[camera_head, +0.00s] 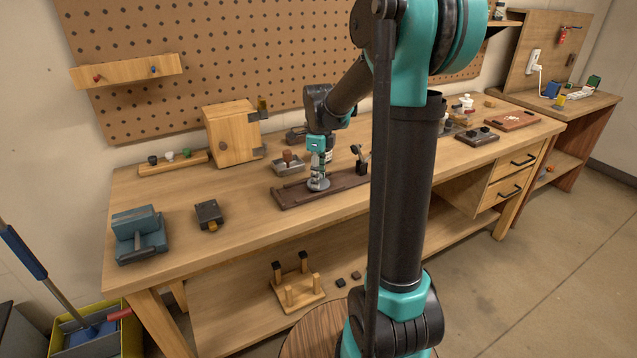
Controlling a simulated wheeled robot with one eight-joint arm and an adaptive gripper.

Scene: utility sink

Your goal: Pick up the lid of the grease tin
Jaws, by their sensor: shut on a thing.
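My gripper (318,176) points down over a dark brown board (289,196) near the middle of the workbench. It is shut on a small round grey metal piece (318,185), which looks like the lid of the grease tin. The fingers cover much of it. At this size I cannot tell whether the lid still touches the tin or is apart from it.
A small dark upright device (361,160) stands right of my gripper. Behind is a grey tray with a brown block (288,163). A wooden box (233,133), a black block (208,214) and a blue-grey vise-like device (139,235) stand to the left.

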